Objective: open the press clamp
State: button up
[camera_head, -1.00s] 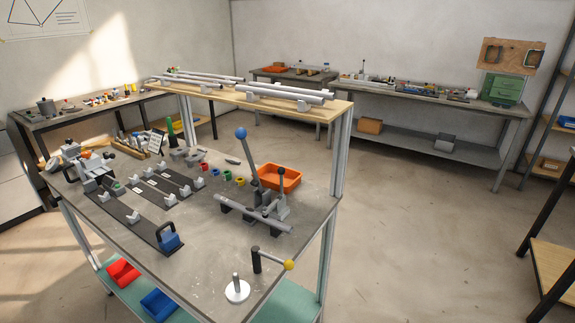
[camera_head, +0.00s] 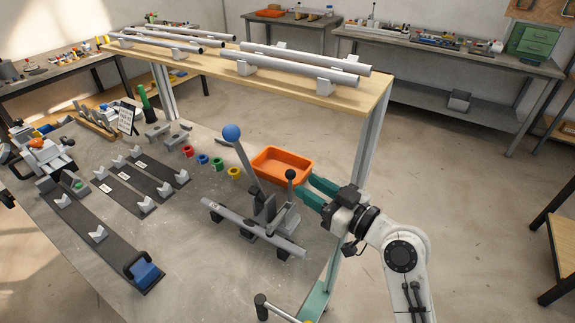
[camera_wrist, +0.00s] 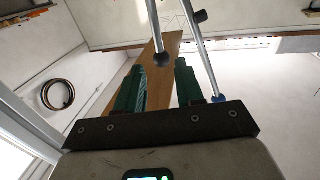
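The press clamp (camera_head: 264,207) stands near the right edge of the bench with a grey tube (camera_head: 225,218) lying through it. One lever rises to a large blue ball (camera_head: 231,132). A shorter lever ends in a black knob (camera_head: 291,174). My gripper (camera_head: 307,187) has green fingers and is just right of the black knob, pointing at it. In the wrist view the fingers are apart, and the black knob (camera_wrist: 163,60) appears between their tips. I cannot tell whether they touch it. The blue ball (camera_wrist: 218,97) shows right of the fingers.
An orange tray (camera_head: 283,163) sits behind the clamp. A raised wooden shelf (camera_head: 350,100) with grey tubes overhangs the back, its post close to my gripper. A crank handle (camera_head: 275,308) stands at the front. Coloured rings and dark strips with V-blocks lie to the left.

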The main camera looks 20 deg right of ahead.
aim_at(290, 188)
jog(key=p+x, duration=0.2)
jog(key=x, duration=0.6)
jog(key=shift+a+f, duration=0.1)
jog(key=shift+c, duration=0.4)
grip_shut()
